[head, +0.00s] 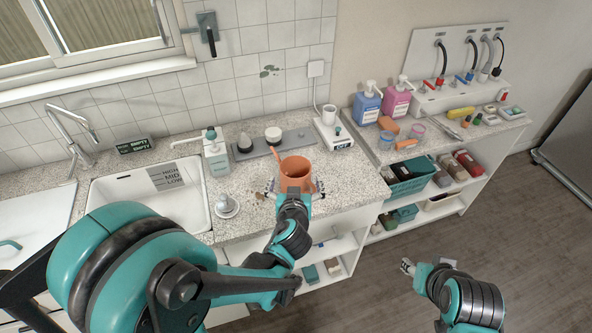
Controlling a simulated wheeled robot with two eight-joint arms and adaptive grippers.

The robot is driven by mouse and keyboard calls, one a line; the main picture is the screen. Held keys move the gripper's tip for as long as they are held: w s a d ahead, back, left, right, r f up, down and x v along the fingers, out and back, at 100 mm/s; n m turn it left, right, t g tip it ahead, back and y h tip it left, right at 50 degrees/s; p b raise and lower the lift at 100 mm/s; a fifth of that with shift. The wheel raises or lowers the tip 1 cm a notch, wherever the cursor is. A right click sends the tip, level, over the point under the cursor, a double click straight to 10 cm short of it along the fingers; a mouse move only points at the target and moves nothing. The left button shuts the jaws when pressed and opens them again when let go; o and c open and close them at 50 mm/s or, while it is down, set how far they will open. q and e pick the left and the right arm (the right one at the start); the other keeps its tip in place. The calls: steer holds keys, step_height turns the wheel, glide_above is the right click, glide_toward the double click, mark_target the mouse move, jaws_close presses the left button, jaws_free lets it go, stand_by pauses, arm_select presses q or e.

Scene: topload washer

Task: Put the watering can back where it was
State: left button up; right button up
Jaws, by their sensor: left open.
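An orange watering can (295,168) stands upright at the front of the speckled counter (240,183), its spout pointing left. My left gripper (293,188) is right in front of the can. Its fingers are spread open to either side of the can's lower front. I cannot tell whether they touch it, and the can's lower front is partly hidden by the gripper. My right gripper (407,267) is low over the floor at the right, away from the counter; its fingers are too small to read.
A white sink (120,203) is to the left, with a soap dispenser (215,155) and a small white object (226,206) beside it. A grey tray (256,146) is behind the can and a white scale (333,130) is behind right. A shelf unit (440,140) with bottles stands right.

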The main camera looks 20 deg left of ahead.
arm_select(q)
steer(key=s+a+r+m+g+h, duration=0.1)
steer(key=s+g, duration=0.2)
steer(key=s, duration=0.6)
steer(key=s+a+r+m+g+h, duration=0.1)
steer(key=s+r+g+h, duration=0.1)
steer(key=s, duration=0.7)
steer(key=shift+m+g+p, duration=0.35)
steer(key=shift+m+g, duration=0.05)
steer(key=shift+g, duration=0.2)
